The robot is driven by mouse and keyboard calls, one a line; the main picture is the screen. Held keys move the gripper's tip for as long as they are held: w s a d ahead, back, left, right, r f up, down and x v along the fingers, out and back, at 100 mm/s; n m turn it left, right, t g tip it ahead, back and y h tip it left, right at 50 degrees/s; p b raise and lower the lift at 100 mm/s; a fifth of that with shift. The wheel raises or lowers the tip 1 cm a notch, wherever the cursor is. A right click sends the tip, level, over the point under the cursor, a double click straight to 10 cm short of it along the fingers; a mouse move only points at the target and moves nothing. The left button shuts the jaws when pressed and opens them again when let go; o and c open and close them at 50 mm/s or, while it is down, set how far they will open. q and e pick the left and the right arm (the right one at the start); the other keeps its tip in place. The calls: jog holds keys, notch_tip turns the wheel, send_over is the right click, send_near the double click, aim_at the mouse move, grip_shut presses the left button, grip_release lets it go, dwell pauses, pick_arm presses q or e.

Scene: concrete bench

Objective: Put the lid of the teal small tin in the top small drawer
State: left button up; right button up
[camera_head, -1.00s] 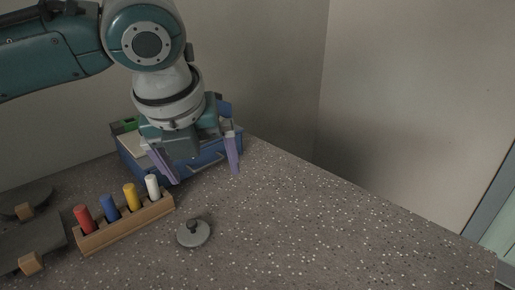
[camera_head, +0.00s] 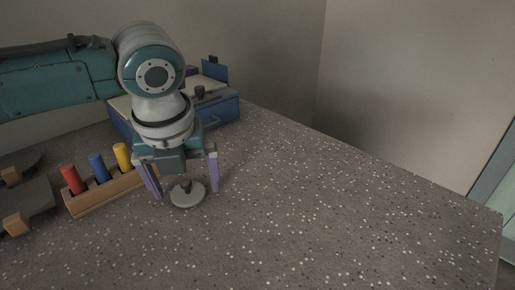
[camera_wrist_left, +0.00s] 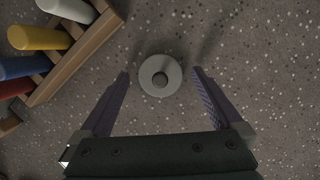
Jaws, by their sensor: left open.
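A round grey disc with a dark knob, which looks like the lid (camera_head: 187,199), lies flat on the bench. It also shows in the left wrist view (camera_wrist_left: 172,88). My left gripper (camera_head: 186,192) is open and points down, with one purple finger on each side of the lid. In the left wrist view the gripper (camera_wrist_left: 161,73) has a gap between each fingertip and the lid. A blue drawer unit (camera_head: 229,109) with a handle on its front stands behind, partly hidden by my left arm. I cannot make out a teal tin. My right gripper is not in view.
A wooden rack (camera_head: 88,205) with coloured pegs stands just left of the gripper; its white peg (camera_wrist_left: 68,8) shows in the left wrist view. Dark boards with wooden blocks (camera_head: 16,223) lie far left. A small dark object (camera_head: 200,91) is atop the drawer unit. The bench is clear at right.

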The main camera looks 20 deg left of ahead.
pick_arm(q)
jog(key=shift+c, duration=0.2)
jog(key=shift+r, duration=0.1)
jog(key=c, duration=1.4)
jog(key=shift+r, duration=0.1)
jog(key=shift+c, duration=0.2)
